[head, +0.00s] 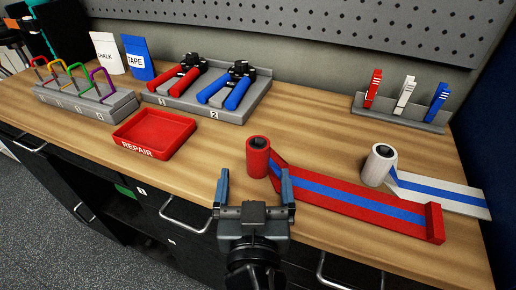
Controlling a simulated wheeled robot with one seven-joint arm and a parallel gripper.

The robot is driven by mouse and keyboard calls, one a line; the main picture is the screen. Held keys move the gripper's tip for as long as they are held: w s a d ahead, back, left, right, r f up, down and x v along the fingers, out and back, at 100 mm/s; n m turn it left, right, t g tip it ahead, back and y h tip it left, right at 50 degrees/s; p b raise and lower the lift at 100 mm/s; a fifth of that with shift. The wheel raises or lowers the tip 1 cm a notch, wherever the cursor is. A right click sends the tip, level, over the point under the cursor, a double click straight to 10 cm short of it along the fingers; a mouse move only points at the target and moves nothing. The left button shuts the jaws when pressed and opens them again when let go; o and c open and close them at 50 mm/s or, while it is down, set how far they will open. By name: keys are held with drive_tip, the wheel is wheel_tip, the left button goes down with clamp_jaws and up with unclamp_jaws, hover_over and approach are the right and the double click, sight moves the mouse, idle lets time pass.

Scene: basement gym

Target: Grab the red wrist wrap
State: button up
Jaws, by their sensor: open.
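The red wrist wrap (350,197) lies on the wooden bench top, partly unrolled, with a blue stripe along its strip. Its rolled end (258,157) stands upright at the left, and its far end at the right has a raised red edge. My gripper (253,180) is open, its two blue fingers pointing toward the rolled end. The roll appears just beyond the fingertips, in line with the gap between them. Nothing shows between the fingers. I cannot tell the gripper's height over the bench edge. A white wrist wrap (440,193) with a blue stripe lies behind and to the right.
A red REPAIR tray (157,146) sits to the left. Behind are a grey stand (225,112) with red and blue pliers-like tools, a carabiner rack (85,105), and chalk and tape packets. A clip holder (400,115) stands at back right. Bench between is clear.

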sight(257, 169)
drive_tip(key=w+p, duration=0.2)
drive_tip(key=w, duration=0.3)
drive_tip(key=shift+w+d+r, duration=0.15)
drive_tip(key=shift+w, duration=0.5)
drive_tip(key=c, duration=1)
drive_tip(key=shift+c, duration=0.2)
